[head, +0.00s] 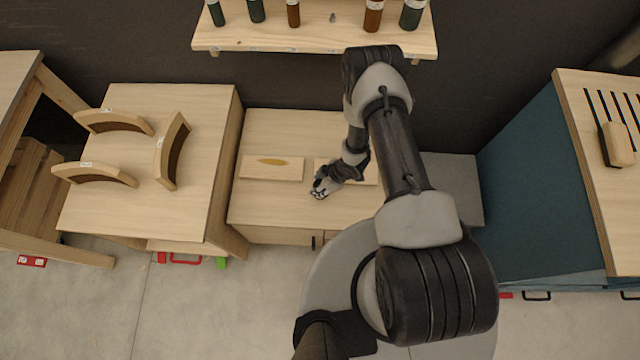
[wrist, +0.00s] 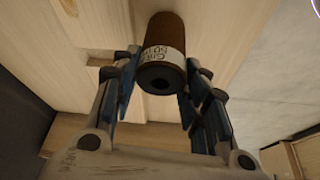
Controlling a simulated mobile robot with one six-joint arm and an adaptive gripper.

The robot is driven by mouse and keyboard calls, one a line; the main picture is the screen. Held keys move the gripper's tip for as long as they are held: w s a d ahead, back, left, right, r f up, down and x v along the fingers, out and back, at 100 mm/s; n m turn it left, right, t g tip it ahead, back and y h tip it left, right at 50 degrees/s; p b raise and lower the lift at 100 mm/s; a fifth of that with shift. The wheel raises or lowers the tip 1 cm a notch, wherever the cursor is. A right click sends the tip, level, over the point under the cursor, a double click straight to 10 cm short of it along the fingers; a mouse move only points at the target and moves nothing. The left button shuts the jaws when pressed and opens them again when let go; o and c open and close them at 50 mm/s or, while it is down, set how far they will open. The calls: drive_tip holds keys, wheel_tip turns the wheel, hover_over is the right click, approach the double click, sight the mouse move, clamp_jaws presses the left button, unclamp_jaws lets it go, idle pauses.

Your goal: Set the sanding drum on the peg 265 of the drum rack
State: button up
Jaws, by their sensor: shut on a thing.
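My gripper (head: 320,187) is over the low wooden cabinet in the head view. In the wrist view my gripper (wrist: 158,88) is shut on the sanding drum (wrist: 166,38), a brown cylinder with a white grit label and a dark hole in its near end. The drum is not clearly visible in the head view. The drum rack (head: 320,38) is the wooden shelf at the top of the head view, with green and brown drums on it. One bare peg (head: 332,17) stands between two brown drums. Labels on the rack's front edge are too small to read.
The low cabinet top (head: 290,125) bears a flat wooden block (head: 272,168) with a yellowish mark. A table (head: 125,205) at left holds several curved wooden forms (head: 172,150). A bench (head: 592,110) with a slotted top and a sanding block (head: 616,145) stands at right.

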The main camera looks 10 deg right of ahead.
drive_tip(key=shift+f, duration=0.1)
drive_tip(key=o, duration=1.2)
